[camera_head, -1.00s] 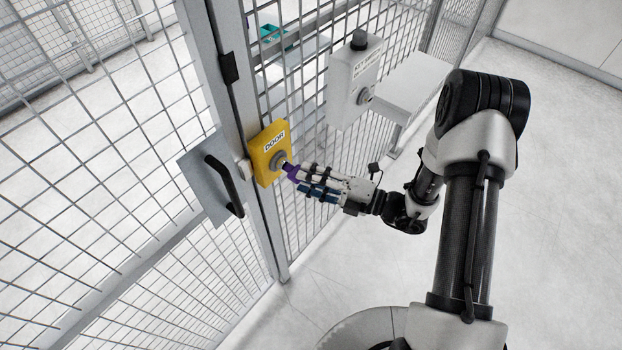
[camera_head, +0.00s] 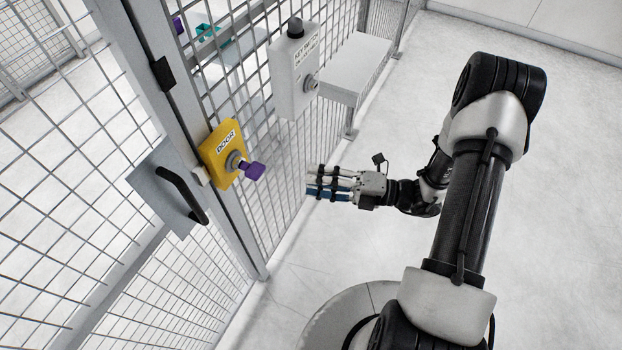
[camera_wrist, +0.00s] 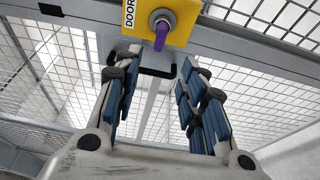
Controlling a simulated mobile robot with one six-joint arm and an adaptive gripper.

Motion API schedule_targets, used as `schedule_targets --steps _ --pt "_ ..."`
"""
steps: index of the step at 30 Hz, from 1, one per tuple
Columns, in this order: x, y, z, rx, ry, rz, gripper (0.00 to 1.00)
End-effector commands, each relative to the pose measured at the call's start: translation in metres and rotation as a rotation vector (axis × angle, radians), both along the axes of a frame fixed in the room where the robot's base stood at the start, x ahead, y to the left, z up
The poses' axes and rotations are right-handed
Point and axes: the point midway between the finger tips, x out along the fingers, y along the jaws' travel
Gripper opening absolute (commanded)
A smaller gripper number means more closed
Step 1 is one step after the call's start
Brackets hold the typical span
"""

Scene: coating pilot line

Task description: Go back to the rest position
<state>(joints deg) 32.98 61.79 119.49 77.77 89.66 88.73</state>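My gripper (camera_head: 310,183) is away from the fence, to the right of the yellow DOOR box (camera_head: 221,154). A purple key (camera_head: 253,171) sits in the round lock on that box, clear of my fingers. In the wrist view, my gripper (camera_wrist: 160,88) has its blue-padded fingers spread apart with nothing between them. The purple key (camera_wrist: 161,38) and the yellow box (camera_wrist: 175,12) show beyond the fingertips there.
A door handle (camera_head: 182,195) is on the mesh door left of the yellow box. The floor (camera_head: 440,75) behind my arm is clear.

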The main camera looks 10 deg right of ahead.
Motion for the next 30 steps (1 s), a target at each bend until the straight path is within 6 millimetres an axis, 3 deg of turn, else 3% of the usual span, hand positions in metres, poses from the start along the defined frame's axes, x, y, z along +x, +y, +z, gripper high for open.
schedule_targets --steps 13,17,23,30 --pt "0.000 0.001 0.000 -0.001 -0.002 0.001 0.38" --pt "-0.003 0.006 0.011 -0.046 -0.063 0.048 0.38" --pt "-0.033 0.032 0.053 -0.272 -0.393 0.309 0.38" --pt "-0.091 0.049 0.092 -0.561 -0.927 0.728 0.38"
